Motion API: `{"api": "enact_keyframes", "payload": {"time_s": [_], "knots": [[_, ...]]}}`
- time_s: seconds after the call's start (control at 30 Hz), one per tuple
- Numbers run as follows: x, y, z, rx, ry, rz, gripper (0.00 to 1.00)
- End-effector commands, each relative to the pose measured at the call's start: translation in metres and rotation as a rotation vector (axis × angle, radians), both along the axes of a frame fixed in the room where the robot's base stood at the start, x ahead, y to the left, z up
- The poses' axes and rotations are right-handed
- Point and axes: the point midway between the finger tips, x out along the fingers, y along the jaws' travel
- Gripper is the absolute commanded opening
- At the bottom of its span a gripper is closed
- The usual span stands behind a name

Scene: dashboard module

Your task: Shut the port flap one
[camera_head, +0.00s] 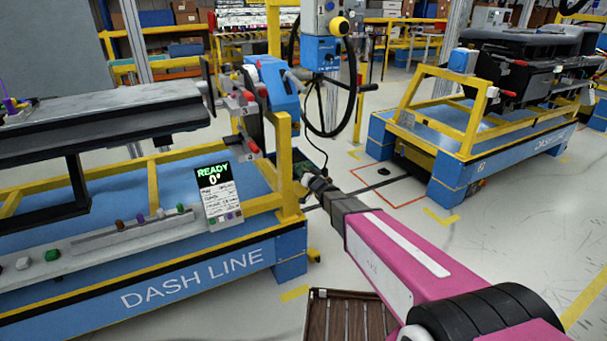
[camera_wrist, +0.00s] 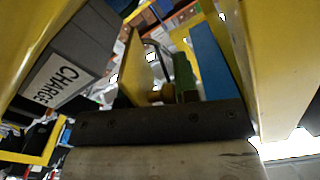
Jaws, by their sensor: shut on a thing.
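My gripper (camera_head: 306,178) is at the end of my pink arm, low beside the yellow corner post of the blue DASH LINE stand. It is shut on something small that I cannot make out. A small green part (camera_wrist: 184,76) shows in the wrist view, just beyond a dark bar with screws (camera_wrist: 165,121) that crosses the picture. A brown knob-like piece (camera_wrist: 160,93) is beside the green part. A grey block with a CHARGE label (camera_wrist: 55,85) stands to the left. I cannot pick out port flap one or tell its angle in either view.
The DASH LINE stand (camera_head: 190,281) fills the left, with a READY 0° display (camera_head: 219,196) on it. Its yellow post (camera_head: 286,165) is close to my gripper. A slatted brown crate (camera_head: 350,316) is on the floor. A second blue stand (camera_head: 455,165) is at right, with open floor between.

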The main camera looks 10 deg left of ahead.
Motion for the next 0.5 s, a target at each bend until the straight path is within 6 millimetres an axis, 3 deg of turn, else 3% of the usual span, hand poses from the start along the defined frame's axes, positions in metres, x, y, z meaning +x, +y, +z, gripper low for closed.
{"api": "enact_keyframes", "payload": {"time_s": [0.5], "knots": [[-0.0008,0.0000,0.0004,0.038,0.022,0.005,0.05]]}}
